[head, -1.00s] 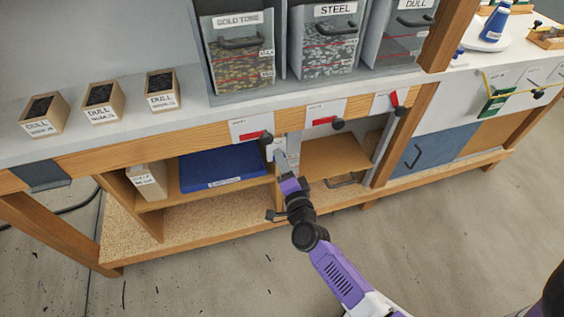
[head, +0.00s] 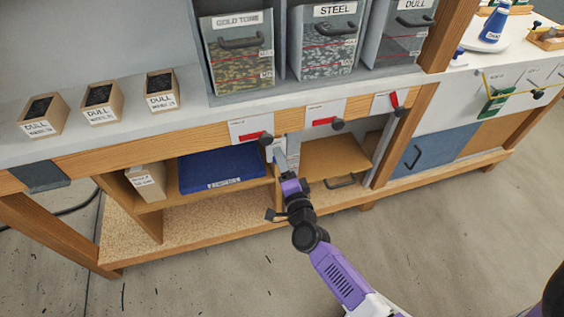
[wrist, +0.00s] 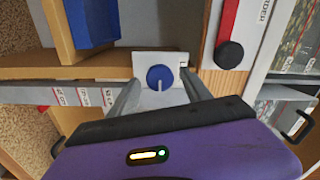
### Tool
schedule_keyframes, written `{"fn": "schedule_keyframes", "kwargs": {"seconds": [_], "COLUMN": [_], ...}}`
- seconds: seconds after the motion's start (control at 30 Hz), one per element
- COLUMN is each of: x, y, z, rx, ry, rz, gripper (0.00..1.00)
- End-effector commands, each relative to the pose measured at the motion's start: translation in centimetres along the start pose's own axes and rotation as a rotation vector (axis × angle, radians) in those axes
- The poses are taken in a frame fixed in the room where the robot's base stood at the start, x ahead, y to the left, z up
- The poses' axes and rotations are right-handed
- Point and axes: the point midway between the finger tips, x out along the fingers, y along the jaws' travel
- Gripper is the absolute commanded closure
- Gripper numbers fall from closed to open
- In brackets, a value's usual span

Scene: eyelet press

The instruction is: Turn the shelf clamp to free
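The shelf clamp appears to be the round blue knob (wrist: 160,77) with a pale line pointing down, on a small white plate (wrist: 145,63) at the shelf edge in the wrist view. My gripper (wrist: 160,92) is open, with one grey finger on each side of the knob and clear gaps to it. I cannot tell how deep the fingertips reach, or whether they touch the plate. In the head view my gripper (head: 280,158) points up at the shelf front under the bench, where the knob is mostly hidden.
A red lever with a black knob (wrist: 229,54) is close to the right of my gripper in the wrist view. A blue tray (head: 222,167) lies on the shelf to the left. Labelled bins, including the steel bin (head: 322,45), stand on the bench above. The floor in front is clear.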

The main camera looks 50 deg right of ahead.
Motion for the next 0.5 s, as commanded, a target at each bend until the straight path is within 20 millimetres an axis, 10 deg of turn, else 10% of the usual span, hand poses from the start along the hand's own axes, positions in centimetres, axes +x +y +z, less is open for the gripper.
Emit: {"fn": "schedule_keyframes", "kwargs": {"seconds": [0.5], "x": [-4.0], "y": [0.1], "z": [0.1], "rx": [0.000], "ry": [-0.003], "rz": [0.002], "gripper": [0.43]}}
